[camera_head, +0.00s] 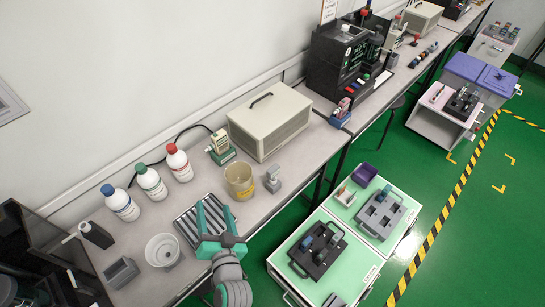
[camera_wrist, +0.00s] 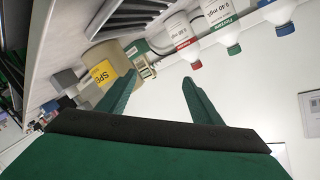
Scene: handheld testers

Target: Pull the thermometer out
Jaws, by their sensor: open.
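A small cream-and-green handheld device (camera_head: 219,140), which looks like the thermometer, stands in a green holder (camera_head: 223,157) at the back of the bench, close to the wall. In the wrist view the device (camera_wrist: 145,66) shows beyond my fingers, tilted in the picture, with its green holder (camera_wrist: 134,50) beside it. My gripper (camera_head: 214,207) is open and empty over the dark slotted tray, nearer the bench front than the device. In the wrist view my gripper (camera_wrist: 158,84) has its fingers spread, apart from the device.
A beige beaker (camera_head: 240,188) stands between my gripper and a grey holder (camera_head: 272,184). Several capped bottles (camera_head: 151,183) line the wall at left. A large cream case (camera_head: 270,125) is right of the device. A slotted tray (camera_head: 185,228) lies under my gripper.

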